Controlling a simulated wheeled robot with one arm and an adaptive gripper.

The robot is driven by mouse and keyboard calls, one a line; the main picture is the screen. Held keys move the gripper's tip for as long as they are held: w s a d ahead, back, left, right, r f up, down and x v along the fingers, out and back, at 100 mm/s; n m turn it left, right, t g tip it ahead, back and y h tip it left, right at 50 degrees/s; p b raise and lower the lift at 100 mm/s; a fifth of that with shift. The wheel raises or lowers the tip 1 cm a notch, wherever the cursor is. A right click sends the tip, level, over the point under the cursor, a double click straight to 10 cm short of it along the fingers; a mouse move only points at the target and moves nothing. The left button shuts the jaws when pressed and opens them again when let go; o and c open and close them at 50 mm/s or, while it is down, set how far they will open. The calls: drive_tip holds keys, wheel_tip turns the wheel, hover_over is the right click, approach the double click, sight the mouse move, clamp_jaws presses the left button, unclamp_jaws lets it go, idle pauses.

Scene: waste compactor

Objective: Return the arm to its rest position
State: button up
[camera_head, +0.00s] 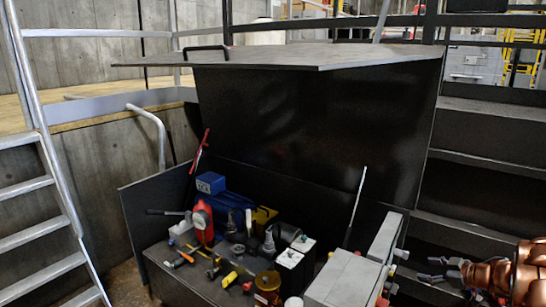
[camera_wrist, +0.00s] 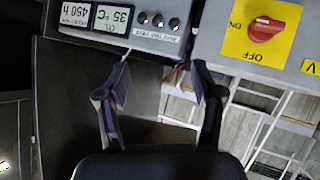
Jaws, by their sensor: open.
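My gripper (camera_wrist: 160,78) shows in the wrist view with its two dark fingers spread apart and nothing between them. Its fingers point at the lower edge of a grey control panel (camera_wrist: 155,42), which appears upside down. Whether the fingertips touch the panel cannot be told. A red rotary switch (camera_wrist: 264,29) on a yellow ON/OFF plate is to the right of the fingers. In the head view a copper-coloured, jointed shape at the lower right edge is cut off, and I cannot tell the gripper's fingers there.
A dark metal box with a raised lid (camera_head: 270,57) stands ahead. Its work surface holds a blue vise (camera_head: 230,205), a red bottle (camera_head: 203,222), several tools and grey boxes (camera_head: 345,280). A metal ladder (camera_head: 40,180) is at left. Dark steps (camera_head: 490,150) are at right.

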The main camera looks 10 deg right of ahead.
drive_tip(key=w+d+r+m+t+h, duration=0.1)
drive_tip(key=w+d+r+m+h, duration=0.1)
drive_tip(key=w+r+h, duration=0.3)
drive_tip(key=d+r+m+h, duration=0.1)
drive_tip(key=r+h, duration=0.2)
drive_tip(key=r, duration=0.5)
drive_tip(key=s+a+r+m+g+h, duration=0.35)
drive_tip(key=s+r+m, duration=0.2)
drive_tip(key=r, duration=0.25)
drive_tip(key=s+a+f+g+y, duration=0.2)
drive_tip(key=s+a+f+g, duration=0.1)
drive_tip(key=s+a, duration=0.9)
drive_tip(key=s+a+f+g+y, duration=0.2)
drive_tip(key=s+a+f+g, duration=0.1)
drive_tip(key=s+a, duration=0.9)
drive_tip(key=s+a+f+g+y, duration=0.2)
drive_tip(key=s+a+f+g, duration=0.1)
drive_tip(key=s+a, duration=1)
drive_tip(key=shift+s+g+y+p, duration=0.35)
drive_tip(key=shift+s+g+p, duration=0.15)
drive_tip(key=shift+s, duration=0.75)
